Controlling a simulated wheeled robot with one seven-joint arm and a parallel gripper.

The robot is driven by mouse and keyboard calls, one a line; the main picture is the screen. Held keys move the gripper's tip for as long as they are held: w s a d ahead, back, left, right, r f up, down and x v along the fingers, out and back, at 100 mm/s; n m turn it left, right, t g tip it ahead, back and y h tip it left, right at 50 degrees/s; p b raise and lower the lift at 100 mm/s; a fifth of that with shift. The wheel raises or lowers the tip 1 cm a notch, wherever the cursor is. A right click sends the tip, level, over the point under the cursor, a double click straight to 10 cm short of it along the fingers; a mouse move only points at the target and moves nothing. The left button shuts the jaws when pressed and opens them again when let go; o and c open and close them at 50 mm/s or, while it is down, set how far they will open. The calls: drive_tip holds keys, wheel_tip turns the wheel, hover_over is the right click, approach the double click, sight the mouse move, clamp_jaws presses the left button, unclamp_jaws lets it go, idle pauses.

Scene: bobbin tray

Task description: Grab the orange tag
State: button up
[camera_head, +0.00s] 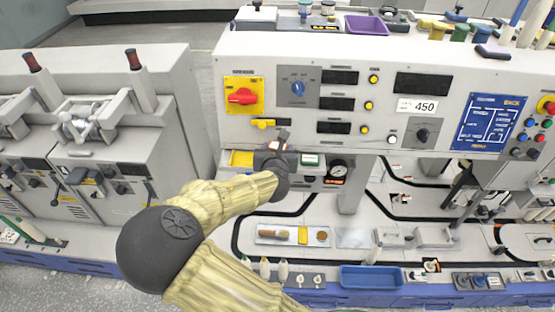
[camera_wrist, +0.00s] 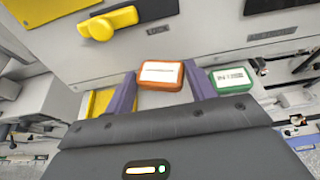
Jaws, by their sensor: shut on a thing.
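The orange tag (camera_wrist: 161,76) has an orange rim and a white label with a dark line of print. In the wrist view it sits between the two purple-grey fingers of my gripper (camera_wrist: 162,88), which is shut on it. In the head view my gripper (camera_head: 277,146) is at the front of the large grey machine, below the yellow panel with the red knob.
A yellow handle (camera_wrist: 108,24) sticks out above and left of my gripper. A yellow tray piece (camera_head: 242,158) is left of it, and a round gauge (camera_head: 338,171) is to the right. The lower bench holds a blue tray (camera_head: 371,277) and small parts.

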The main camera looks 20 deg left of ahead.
wheel_tip(320, 180, up, 14)
drive_tip(key=b, duration=0.1)
drive_tip(key=shift+f, duration=0.25)
idle(0.5)
